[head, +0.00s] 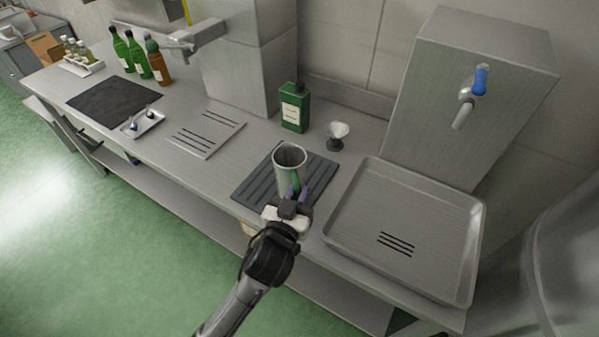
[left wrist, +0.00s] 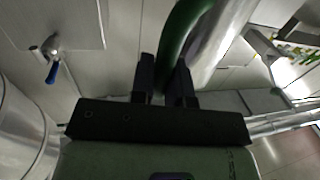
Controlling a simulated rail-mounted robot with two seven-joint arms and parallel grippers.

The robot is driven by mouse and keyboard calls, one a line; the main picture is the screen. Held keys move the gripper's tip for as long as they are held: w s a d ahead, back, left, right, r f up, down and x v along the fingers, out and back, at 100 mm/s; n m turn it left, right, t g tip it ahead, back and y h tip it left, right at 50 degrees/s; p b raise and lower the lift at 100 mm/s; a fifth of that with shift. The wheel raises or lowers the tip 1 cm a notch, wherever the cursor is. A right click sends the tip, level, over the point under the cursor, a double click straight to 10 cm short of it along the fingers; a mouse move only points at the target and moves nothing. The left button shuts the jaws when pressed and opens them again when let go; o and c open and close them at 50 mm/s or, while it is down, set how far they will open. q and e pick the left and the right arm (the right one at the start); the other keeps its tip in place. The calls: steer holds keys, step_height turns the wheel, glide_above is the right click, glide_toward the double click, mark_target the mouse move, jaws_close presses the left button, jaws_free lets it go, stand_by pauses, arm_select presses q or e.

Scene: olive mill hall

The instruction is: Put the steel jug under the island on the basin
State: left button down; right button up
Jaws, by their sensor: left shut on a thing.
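The steel jug (head: 289,160) is a tall, open-topped cylinder with a green handle. It is upright over the dark ribbed mat (head: 253,185); whether its base touches the mat is hard to tell. My left gripper (head: 297,194) is shut on the jug's handle, on the near side. In the left wrist view the green handle (left wrist: 178,35) passes between the fingers of the gripper (left wrist: 165,75), with the steel body (left wrist: 214,45) beside it. The basin (head: 440,208), a shallow empty steel tray with drain slots, lies to the right of the mat. My right gripper is not in view.
A steel block with a blue-handled tap (head: 480,82) stands behind the basin. A green square bottle (head: 294,108) and a small white-topped cup (head: 337,133) stand behind the mat. A slotted drain plate (head: 205,133), a small tray (head: 143,125) and bottles (head: 137,55) are further left.

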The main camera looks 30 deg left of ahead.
arm_select(q)
steer(key=s+r+h, duration=0.1)
steer(key=s+d+r+m+h, duration=0.1)
steer(key=r, duration=0.1)
steer(key=s+r+m+h, duration=0.1)
steer(key=shift+d+r+h, duration=0.2)
steer(key=shift+h, duration=0.2)
step_height(320, 180, up, 31)
steer(key=p, duration=3.1)
steer(key=shift+w+f, duration=0.15)
steer(key=shift+w, duration=0.05)
steer(key=shift+f, duration=0.15)
